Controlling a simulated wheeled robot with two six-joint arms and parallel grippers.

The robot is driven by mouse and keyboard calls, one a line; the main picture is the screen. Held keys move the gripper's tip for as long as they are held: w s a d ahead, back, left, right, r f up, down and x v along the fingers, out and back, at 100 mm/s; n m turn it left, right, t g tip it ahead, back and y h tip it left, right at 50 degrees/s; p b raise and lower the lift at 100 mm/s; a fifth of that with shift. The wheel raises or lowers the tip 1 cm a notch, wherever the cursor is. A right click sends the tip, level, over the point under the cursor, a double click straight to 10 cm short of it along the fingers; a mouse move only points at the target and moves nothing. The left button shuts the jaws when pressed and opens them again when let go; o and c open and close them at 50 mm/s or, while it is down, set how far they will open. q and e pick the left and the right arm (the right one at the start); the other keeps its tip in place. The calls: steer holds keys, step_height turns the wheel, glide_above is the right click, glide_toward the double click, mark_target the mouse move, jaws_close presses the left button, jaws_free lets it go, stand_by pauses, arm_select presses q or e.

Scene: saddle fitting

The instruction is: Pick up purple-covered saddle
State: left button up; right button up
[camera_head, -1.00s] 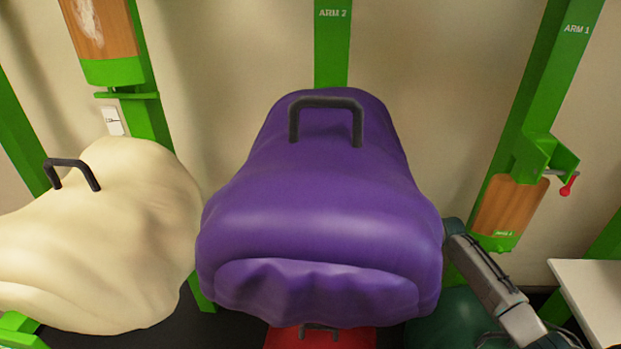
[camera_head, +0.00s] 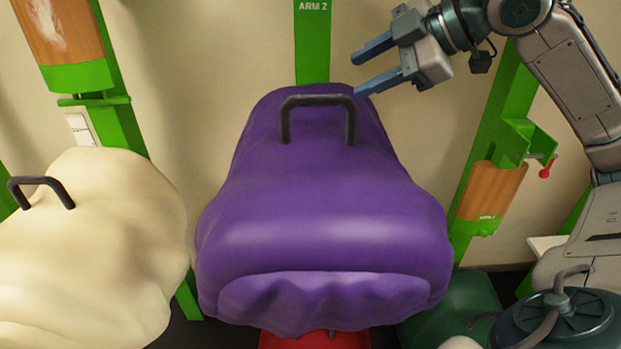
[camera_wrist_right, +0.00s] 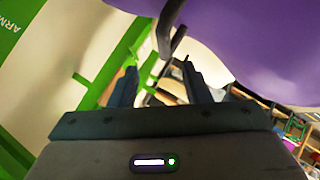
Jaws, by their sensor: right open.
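The purple-covered saddle (camera_head: 325,215) sits in the middle of the head view, with a dark handle (camera_head: 318,101) standing up from its top. My right gripper (camera_head: 362,70) is open and empty, above and to the right of the handle, with its fingers pointing left. In the right wrist view, the purple saddle (camera_wrist_right: 265,45) fills the upper right and its dark handle (camera_wrist_right: 168,28) shows at the top, beyond the two fingertips (camera_wrist_right: 160,80). My left gripper is not in the head view.
A cream-covered saddle (camera_head: 95,245) with its own dark handle (camera_head: 40,185) stands at the left. A green post marked ARM 2 (camera_head: 312,45) rises behind the purple saddle. A green bracket with a red knob (camera_head: 545,168) is at the right. A red item (camera_head: 315,339) shows below.

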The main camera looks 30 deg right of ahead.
mark_target(323, 96)
steer(key=shift+p+x, duration=2.6)
steer(key=shift+x, duration=2.05)
steer(key=shift+w+a+f, duration=0.15)
steer(key=shift+a+f, duration=0.15)
steer(key=shift+f, duration=0.15)
steer(key=shift+c, duration=0.4)
jaws_close()
